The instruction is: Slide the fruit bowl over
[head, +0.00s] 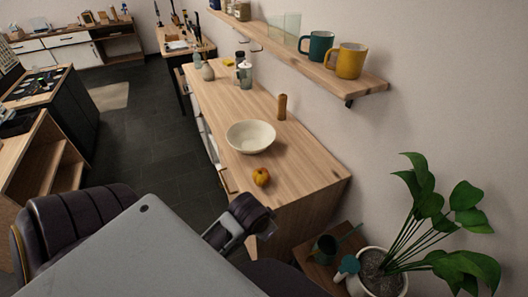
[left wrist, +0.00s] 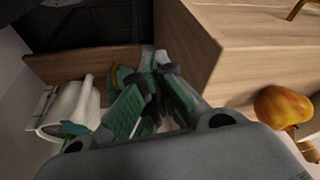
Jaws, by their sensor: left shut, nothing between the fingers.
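The bowl (head: 250,137), wide and cream-white, stands upright and looks empty on the wooden counter (head: 305,160) in the head view. It is not seen in the left wrist view. A yellow-red apple (head: 261,177) lies on the counter in front of the bowl, apart from it; it also shows at the right of the left wrist view (left wrist: 284,106). My left gripper (left wrist: 155,62) is shut and empty, beside the counter's corner in the wrist view, apart from the apple. In the head view its fingers cannot be made out clearly. My right gripper is not in view.
A wooden pepper mill (head: 282,107) stands behind the bowl. A shelf (head: 330,75) with mugs hangs above the counter. A potted plant (head: 435,225) and a watering can (head: 325,248) are at the lower right.

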